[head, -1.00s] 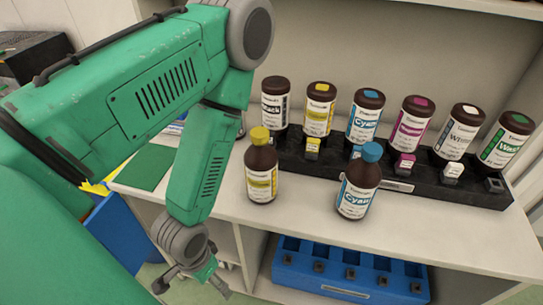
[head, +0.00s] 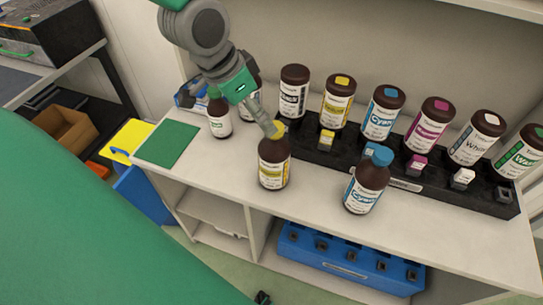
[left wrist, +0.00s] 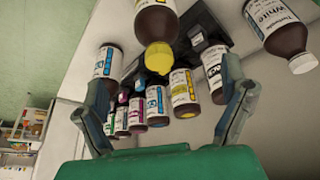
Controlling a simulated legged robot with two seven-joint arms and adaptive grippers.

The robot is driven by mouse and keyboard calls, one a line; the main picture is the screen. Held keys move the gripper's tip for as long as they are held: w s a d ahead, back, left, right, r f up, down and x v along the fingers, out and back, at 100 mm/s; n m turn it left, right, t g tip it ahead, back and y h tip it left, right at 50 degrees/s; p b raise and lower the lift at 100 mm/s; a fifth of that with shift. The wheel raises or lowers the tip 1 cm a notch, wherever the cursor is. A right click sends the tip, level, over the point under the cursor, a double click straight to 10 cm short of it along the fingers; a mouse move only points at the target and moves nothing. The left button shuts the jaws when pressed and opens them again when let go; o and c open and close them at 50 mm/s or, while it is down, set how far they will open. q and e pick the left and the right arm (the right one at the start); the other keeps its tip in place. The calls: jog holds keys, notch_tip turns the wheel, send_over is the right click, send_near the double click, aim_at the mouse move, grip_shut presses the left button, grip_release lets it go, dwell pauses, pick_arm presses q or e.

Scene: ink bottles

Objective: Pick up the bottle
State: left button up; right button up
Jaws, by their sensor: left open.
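A brown bottle with a yellow cap and yellow label (head: 274,165) stands upright near the shelf's front. A brown bottle with a blue cap and Cyan label (head: 365,188) stands to its right. My left gripper (head: 265,122) is open, coming down from the upper left at the yellow cap. One finger overlaps the cap in the head view; I cannot tell whether it touches. In the left wrist view, the yellow-capped bottle (left wrist: 157,20) appears upside down, its cap centred in the gap between the spread fingers (left wrist: 168,80). My right gripper is not in view.
A green mat (head: 167,143) lies at the shelf's left end. A blue rack (head: 350,270) sits below.

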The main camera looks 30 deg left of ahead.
aim_at(279, 141)
pick_arm(q)
jog(key=w+d+f, duration=0.1)
jog(key=f, duration=0.1)
jog(key=w+d+f, duration=0.1)
jog(key=f, duration=0.1)
jog(key=w+d+f, duration=0.1)
jog(key=f, duration=0.1)
jog(key=shift+w+b, duration=0.1)
jog(key=shift+b, duration=0.2)
jog(key=shift+w+f, duration=0.1)
jog(key=shift+f, duration=0.2)
jog(key=shift+w+a+f, duration=0.1)
jog(key=shift+a+f, duration=0.35)
jog(key=shift+f, duration=0.05)
jog(key=x, duration=0.4)
jog(key=shift+w+a+f, duration=0.1)
jog(key=shift+w+f, duration=0.05)
jog(key=shift+f, duration=0.05)
jog(key=shift+w, duration=0.1)
jog(key=shift+d, duration=0.45)
jog(key=c, duration=1.1)
jog(key=shift+a, duration=0.2)
jog(key=c, duration=0.7)
jog(key=shift+a, duration=0.15)
